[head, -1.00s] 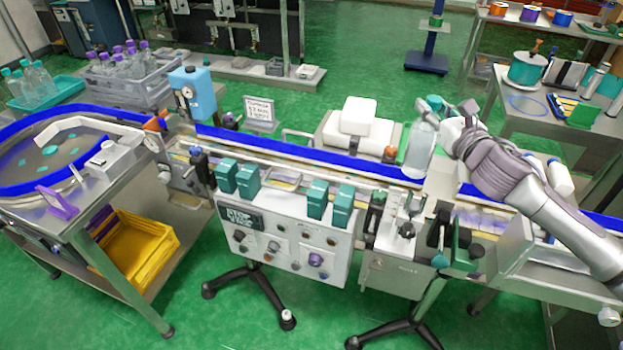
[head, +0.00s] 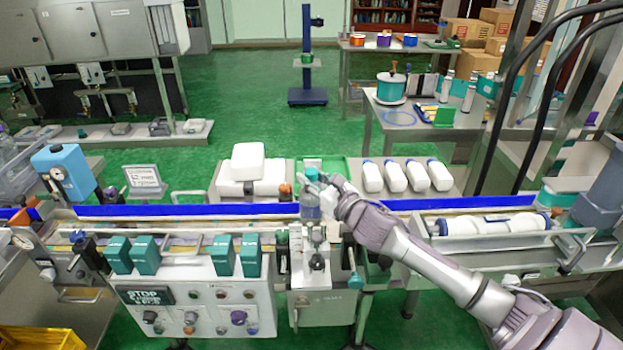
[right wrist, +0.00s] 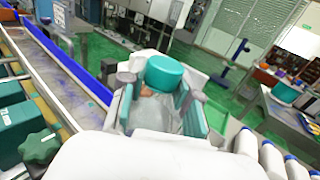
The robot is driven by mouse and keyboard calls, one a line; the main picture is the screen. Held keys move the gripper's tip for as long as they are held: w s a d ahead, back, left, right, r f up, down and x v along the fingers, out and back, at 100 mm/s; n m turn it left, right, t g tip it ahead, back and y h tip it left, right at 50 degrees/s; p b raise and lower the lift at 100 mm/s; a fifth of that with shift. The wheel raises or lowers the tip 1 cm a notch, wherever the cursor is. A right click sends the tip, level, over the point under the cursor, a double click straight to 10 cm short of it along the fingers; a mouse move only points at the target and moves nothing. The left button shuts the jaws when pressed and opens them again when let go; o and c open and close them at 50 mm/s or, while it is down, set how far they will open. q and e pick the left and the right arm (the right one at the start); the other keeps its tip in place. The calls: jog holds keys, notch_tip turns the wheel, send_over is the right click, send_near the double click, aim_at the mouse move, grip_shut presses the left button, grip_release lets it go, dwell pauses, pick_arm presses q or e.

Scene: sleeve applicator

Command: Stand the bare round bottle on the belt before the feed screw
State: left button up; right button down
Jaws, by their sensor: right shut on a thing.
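In the right wrist view the bottle's teal cap (right wrist: 165,75) and clear body (right wrist: 153,112) sit between the padded fingers. I cannot tell whether its base touches the belt. A white cylinder with blue ends (head: 490,224), perhaps the feed screw, lies along the line to the right. My left gripper is out of view.
A blue rail (head: 200,211) runs behind the belt. Several white blue-capped bottles (head: 405,174) lie behind it, right of a green tray (head: 340,166). The metal station with a black knob (head: 317,262) and teal blocks (head: 145,254) stand in front.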

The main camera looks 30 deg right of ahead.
jog(key=shift+f, duration=0.1)
jog(key=c, duration=0.8)
grip_release()
jog(key=shift+s, duration=0.25)
jog(key=s, duration=0.4)
jog(key=s+b, duration=0.1)
jog(key=s, duration=0.2)
jog(key=s+b, duration=0.1)
jog(key=s, duration=0.3)
jog(key=shift+s+d, duration=0.3)
jog(key=shift+d, duration=0.1)
